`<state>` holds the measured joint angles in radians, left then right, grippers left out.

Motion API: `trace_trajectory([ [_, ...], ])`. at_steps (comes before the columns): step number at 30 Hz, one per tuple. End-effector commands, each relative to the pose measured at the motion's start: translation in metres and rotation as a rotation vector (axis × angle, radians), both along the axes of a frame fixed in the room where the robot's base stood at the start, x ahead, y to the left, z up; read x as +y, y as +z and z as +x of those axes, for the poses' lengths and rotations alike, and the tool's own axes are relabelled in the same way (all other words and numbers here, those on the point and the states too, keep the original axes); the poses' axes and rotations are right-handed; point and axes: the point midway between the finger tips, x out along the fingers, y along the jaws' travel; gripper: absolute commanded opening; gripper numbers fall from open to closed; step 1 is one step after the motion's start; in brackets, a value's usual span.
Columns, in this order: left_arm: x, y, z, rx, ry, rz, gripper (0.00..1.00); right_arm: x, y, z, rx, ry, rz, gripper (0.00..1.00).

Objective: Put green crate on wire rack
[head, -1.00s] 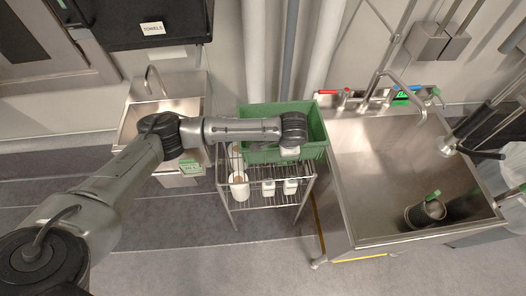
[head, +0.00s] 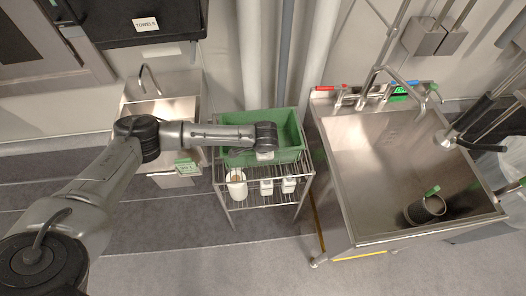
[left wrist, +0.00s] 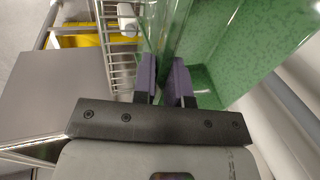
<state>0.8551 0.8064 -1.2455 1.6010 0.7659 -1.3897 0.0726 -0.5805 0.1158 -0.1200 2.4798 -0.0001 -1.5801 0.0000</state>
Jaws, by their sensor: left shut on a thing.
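The green crate (head: 288,128) is upright over the back of the top of the wire rack (head: 240,203); I cannot tell whether it rests on it or hangs just above. My left gripper (head: 265,157) is at the crate's near wall, its fingers mostly hidden under my wrist in the head view. In the left wrist view, the purple fingers (left wrist: 164,80) are shut on the wall of the crate (left wrist: 225,45), one finger on each side. The crate looks empty where its inside shows. My right gripper is in neither view.
A white container (head: 236,183) and two small white items (head: 267,187) sit in the rack's front part. A large steel sink (head: 375,165) with a metal pot (head: 425,209) stands close on the right. A small basin (head: 160,112) is on the left, with pipes behind.

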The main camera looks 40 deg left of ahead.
Motion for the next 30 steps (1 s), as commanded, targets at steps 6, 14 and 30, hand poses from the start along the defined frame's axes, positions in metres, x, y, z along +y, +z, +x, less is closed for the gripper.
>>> trace_trajectory([
  [6, 0.000, -0.001, 0.001, -0.003, 0.000, 0.000, 0.00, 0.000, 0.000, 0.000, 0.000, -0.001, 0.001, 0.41],
  [14, 0.000, -0.002, 0.000, 0.000, 0.000, 0.000, 0.28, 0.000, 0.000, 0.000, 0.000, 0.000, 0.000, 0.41],
  [30, -0.003, 0.015, -0.002, -0.001, -0.001, -0.001, 0.39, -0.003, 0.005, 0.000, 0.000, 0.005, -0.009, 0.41],
])
